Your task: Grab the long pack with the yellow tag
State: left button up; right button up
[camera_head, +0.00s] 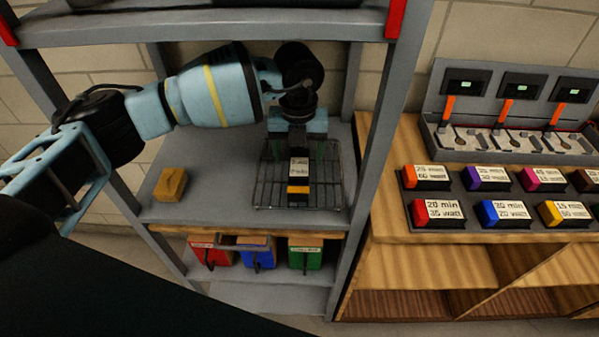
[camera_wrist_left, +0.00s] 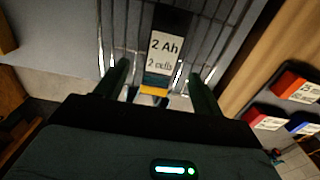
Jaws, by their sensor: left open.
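The long pack (camera_head: 299,190) is dark, with a white label and a yellow tag at its near end. It lies on a wire rack (camera_head: 262,190) on the grey shelf. My left gripper (camera_head: 297,150) is open and points down over the far part of the pack. In the left wrist view the pack (camera_wrist_left: 165,50) shows between the two spread fingers (camera_wrist_left: 160,88), with its label reading "2 Ah". Gaps show on both sides, so the fingers do not grip it. The pack's far end is hidden by the gripper. My right gripper is not in view.
A yellow-brown block (camera_head: 171,184) sits on the shelf left of the rack. Red, blue and green bins (camera_head: 258,254) hang below. Shelf posts stand close on both sides. A wooden bench (camera_head: 400,235) at right holds labelled packs and a charger case (camera_head: 505,125).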

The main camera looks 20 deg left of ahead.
aim_at(299, 169)
pick_arm(q)
jog(key=shift+w+f, duration=0.1)
jog(key=shift+f, duration=2.45)
jog(key=shift+r, duration=0.1)
jog(key=c, duration=1.4)
jog(key=shift+d+r, duration=0.1)
jog(key=shift+r, duration=0.45)
jog(key=shift+s+d+r, duration=0.1)
jog(key=shift+s+r, duration=0.15)
jog(key=shift+r, duration=0.4)
jog(key=shift+s+d+r, duration=0.1)
jog(key=shift+s+r, duration=0.15)
jog(key=shift+r, duration=0.35)
jog(key=s+d, duration=0.1)
jog(key=s, duration=0.4)
jog(key=s+d, duration=0.2)
jog(key=s, duration=0.4)
jog(key=s+d+p, duration=0.1)
jog(key=s, duration=0.4)
jog(key=shift+s+d+f, duration=0.1)
jog(key=shift+s+d, duration=0.05)
jog(key=shift+d, duration=0.1)
